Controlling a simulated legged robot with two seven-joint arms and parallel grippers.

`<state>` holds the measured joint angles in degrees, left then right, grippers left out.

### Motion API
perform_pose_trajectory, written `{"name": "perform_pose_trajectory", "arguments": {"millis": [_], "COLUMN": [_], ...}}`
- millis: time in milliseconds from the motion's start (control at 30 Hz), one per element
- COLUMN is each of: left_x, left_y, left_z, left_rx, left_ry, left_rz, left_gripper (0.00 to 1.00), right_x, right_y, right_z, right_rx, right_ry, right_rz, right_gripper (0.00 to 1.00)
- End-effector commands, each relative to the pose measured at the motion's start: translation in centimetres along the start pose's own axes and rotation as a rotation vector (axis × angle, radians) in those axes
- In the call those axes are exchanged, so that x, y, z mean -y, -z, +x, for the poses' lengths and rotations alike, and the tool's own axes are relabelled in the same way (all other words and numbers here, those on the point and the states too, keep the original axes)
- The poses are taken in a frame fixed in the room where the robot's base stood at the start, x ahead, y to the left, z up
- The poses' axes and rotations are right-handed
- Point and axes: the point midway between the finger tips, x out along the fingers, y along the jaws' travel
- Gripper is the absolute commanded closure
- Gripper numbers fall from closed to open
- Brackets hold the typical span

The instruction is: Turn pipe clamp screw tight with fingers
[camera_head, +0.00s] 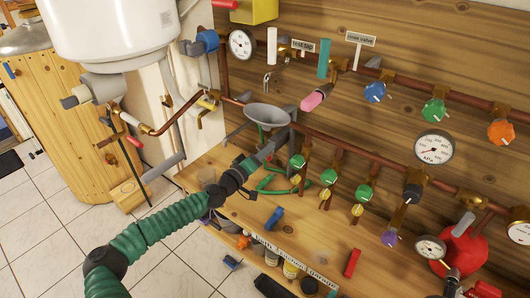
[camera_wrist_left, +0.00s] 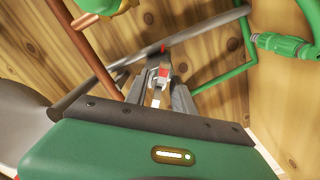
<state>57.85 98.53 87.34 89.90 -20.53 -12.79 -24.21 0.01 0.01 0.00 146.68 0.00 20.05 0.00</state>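My left gripper (camera_head: 268,152) reaches in on its green-sleeved arm to just below a grey funnel (camera_head: 266,114) in front of the wooden panel. In the left wrist view its two dark fingers (camera_wrist_left: 160,92) stand apart, on either side of a small silver piece with red marks (camera_wrist_left: 163,72), which looks like the clamp screw. The piece sits at a grey pipe (camera_wrist_left: 205,32) that crosses diagonally beyond the fingertips. Small gaps show beside it, and firm contact cannot be made out. I cannot make out my right gripper.
Copper pipes (camera_head: 340,147) run along the panel, with green valve knobs (camera_head: 329,177) right of my gripper. A green hose (camera_wrist_left: 225,75) with a connector (camera_wrist_left: 283,45) lies close by. A blue item (camera_head: 274,217) and a red item (camera_head: 352,262) lie on the wooden bench (camera_head: 312,232).

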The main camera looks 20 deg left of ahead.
Motion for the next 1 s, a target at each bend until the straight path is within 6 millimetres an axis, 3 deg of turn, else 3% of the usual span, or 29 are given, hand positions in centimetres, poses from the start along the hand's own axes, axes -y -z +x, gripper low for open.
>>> {"name": "perform_pose_trajectory", "arguments": {"millis": [100,333,533,700,933,967,1000], "left_x": [0.0,0.1,0.2,0.5,0.3,0.3,0.3], "left_y": [0.0,0.0,-0.1,-0.3,-0.1,-0.1,-0.1], "left_z": [0.0,0.0,0.0,0.0,0.0,0.0,0.0], "left_rx": [0.000,0.000,0.001,0.000,0.001,0.001,0.001], "left_ry": [0.000,0.001,0.002,0.002,0.003,0.004,0.003], "left_rz": [0.000,0.000,-0.001,-0.065,-0.081,-0.081,-0.080], "left_gripper": [0.70,1.00,1.00,1.00,1.00,0.79,0.74], "right_x": [0.0,0.0,0.0,0.0,0.0,0.0,0.0], "right_y": [0.0,0.0,0.0,-0.4,-0.3,-0.3,-0.3], "right_z": [0.0,0.0,0.1,1.6,1.3,1.3,1.3], "right_rx": [0.000,0.000,0.000,0.000,0.000,0.000,0.000], "right_ry": [0.000,0.000,0.000,0.000,0.000,0.000,0.000], "right_rz": [0.000,0.000,0.000,0.000,0.000,0.000,0.000], "right_gripper": [0.64,0.64,0.64,0.64,0.64,0.64,0.64]}}
